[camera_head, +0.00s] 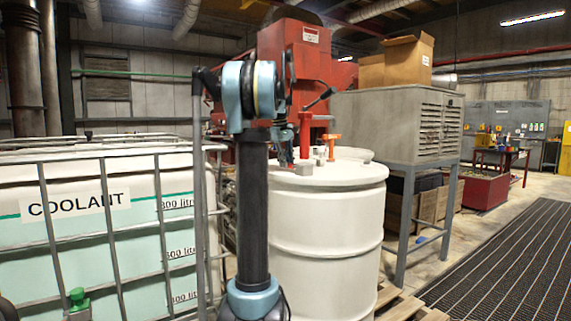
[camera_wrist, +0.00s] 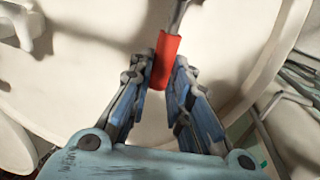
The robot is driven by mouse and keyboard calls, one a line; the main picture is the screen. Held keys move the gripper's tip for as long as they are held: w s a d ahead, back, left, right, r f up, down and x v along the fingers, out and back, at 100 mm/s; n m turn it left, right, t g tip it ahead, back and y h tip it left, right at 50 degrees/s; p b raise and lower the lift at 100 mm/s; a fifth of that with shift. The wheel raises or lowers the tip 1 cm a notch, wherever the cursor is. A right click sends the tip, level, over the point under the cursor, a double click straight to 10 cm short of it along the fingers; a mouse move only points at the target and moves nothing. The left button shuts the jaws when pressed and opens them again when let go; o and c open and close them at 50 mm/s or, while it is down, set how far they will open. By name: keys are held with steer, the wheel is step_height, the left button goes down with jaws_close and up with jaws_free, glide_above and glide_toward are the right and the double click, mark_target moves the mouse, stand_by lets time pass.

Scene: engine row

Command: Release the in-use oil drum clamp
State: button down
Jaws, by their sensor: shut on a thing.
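A white drum (camera_head: 328,235) stands upright in the middle of the head view, its lid carrying a red post (camera_head: 305,135), an orange-topped fitting (camera_head: 331,140) and small grey fittings. In the wrist view, a red grip (camera_wrist: 165,62) on a grey metal lever (camera_wrist: 179,15) shows over the pale lid (camera_wrist: 105,45). I take this to be the drum clamp's handle. My gripper (camera_wrist: 166,75) has its two blue-grey fingers shut on either side of the red grip. In the head view my gripper (camera_head: 285,155) is at the drum's near-left top edge. The clamp's latch state cannot be told.
A caged coolant tank (camera_head: 75,245) stands close on the left. A grey louvred cabinet (camera_head: 400,125) on legs, with cardboard boxes (camera_head: 400,62) on top, stands right behind the drum. Red machinery (camera_head: 308,65) rises behind. Dark floor matting (camera_head: 510,265) is clear at right.

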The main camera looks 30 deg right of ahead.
steer(key=shift+a, duration=0.1)
steer(key=c, duration=1.5)
jaws_free()
steer(key=r, duration=0.4)
steer(key=a+r, duration=0.1)
steer(key=r, duration=0.2)
steer(key=a+r, duration=0.1)
steer(key=r, duration=0.3)
steer(key=shift+s+a+r, duration=0.1)
steer(key=shift+a+r, duration=0.1)
steer(key=shift+r, duration=0.15)
